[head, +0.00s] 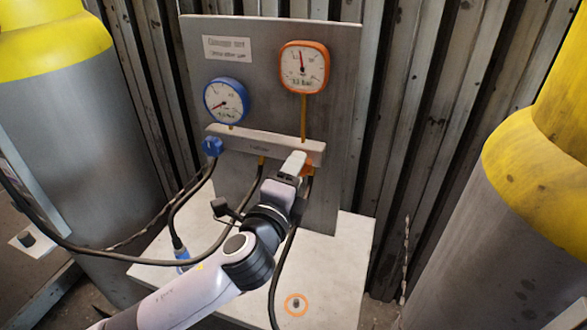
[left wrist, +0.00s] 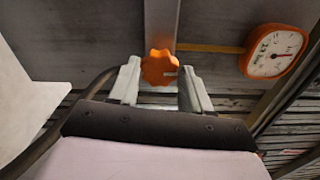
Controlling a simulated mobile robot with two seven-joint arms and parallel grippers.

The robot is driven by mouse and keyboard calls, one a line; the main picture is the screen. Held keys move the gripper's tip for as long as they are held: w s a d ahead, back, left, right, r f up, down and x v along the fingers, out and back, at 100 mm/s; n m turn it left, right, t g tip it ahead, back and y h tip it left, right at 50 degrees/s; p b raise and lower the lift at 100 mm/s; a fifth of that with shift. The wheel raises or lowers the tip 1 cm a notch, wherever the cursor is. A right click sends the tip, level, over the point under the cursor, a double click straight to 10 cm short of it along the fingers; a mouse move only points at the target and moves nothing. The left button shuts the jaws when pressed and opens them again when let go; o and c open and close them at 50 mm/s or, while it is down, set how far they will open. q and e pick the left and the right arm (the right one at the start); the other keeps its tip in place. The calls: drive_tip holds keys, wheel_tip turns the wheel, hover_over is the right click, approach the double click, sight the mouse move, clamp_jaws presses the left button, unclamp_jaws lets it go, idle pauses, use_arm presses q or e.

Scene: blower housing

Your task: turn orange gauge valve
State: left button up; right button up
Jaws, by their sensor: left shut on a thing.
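The orange gauge valve (left wrist: 159,68) is a lobed knob below the manifold bar's right end. In the head view only an orange sliver of the valve (head: 309,170) shows behind my fingers. My left gripper (head: 294,164) reaches up to it from below. In the left wrist view my gripper (left wrist: 160,88) has one finger on each side of the knob and is shut on it. The orange gauge (head: 304,67) is above on the grey panel, its needle pointing about straight up; it also shows in the left wrist view (left wrist: 273,51). My right gripper is not in view.
A blue gauge (head: 226,101) and a blue valve (head: 212,146) are at the left of the manifold bar (head: 262,146). Black hoses hang around my left arm. Large yellow-topped cylinders (head: 75,120) stand on both sides. An orange ring (head: 296,304) lies on the pale base (head: 345,265).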

use_arm(q)
drive_tip(key=shift+m, duration=0.4)
drive_tip(key=o, duration=1.1)
drive_tip(key=shift+c, duration=0.2)
drive_tip(key=v, duration=0.7)
drive_tip(key=shift+b, duration=0.35)
